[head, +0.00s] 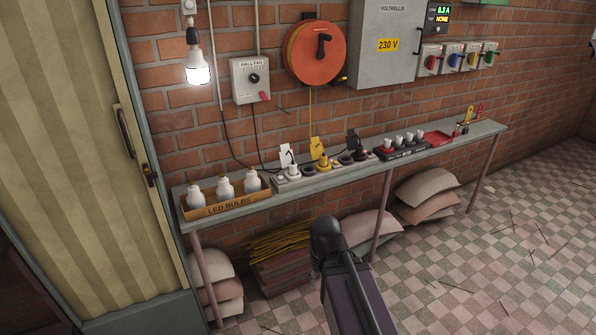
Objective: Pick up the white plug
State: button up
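The white plug (293,170) stands upright in the left part of a grey power strip (310,178) on the narrow shelf along the brick wall. A white tag (286,155) shows just above it. A yellow plug (323,162) with a yellow tag and a black plug (361,153) with a black tag sit farther right in the same strip. A dark link of my arm rises from the bottom middle, in front of the shelf. My gripper is not visible, so its state does not show.
A box of LED bulbs (226,205) stands left of the strip. A dark block with several small white-topped items (404,150) and a red tray (438,138) are to the right. Sacks (425,187) lie beneath the shelf (484,133). Cords hang behind the strip. The tiled floor at right is mostly clear.

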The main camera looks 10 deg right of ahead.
aim_at(292, 166)
jog(key=i, duration=1)
jog(key=z, duration=0.05)
